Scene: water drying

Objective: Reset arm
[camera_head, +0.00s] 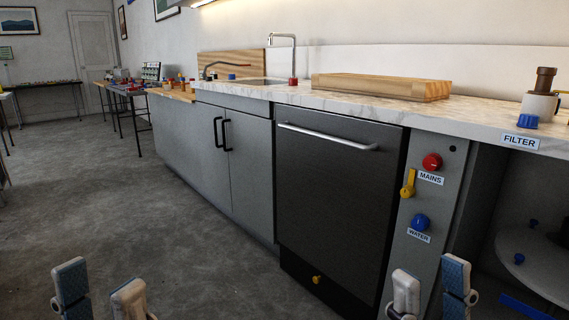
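My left gripper (100,292) shows at the bottom left in the head view, over the grey floor. Its two blue-and-white fingers stand apart with nothing between them. My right gripper (430,290) shows at the bottom right, in front of the grey control panel (408,262). Its two fingers also stand apart, with nothing visible between them. Both grippers point upward in the picture, and their lower parts are cut off by the bottom edge. I see no contact with the furniture.
A dark dishwasher front (335,210) and grey cabinets (225,155) stand under a marble counter (475,120). A wooden board (380,86) lies on it. Red (432,162), yellow (408,183) and blue (420,222) controls stick out of the panel. The floor (110,215) at left is clear.

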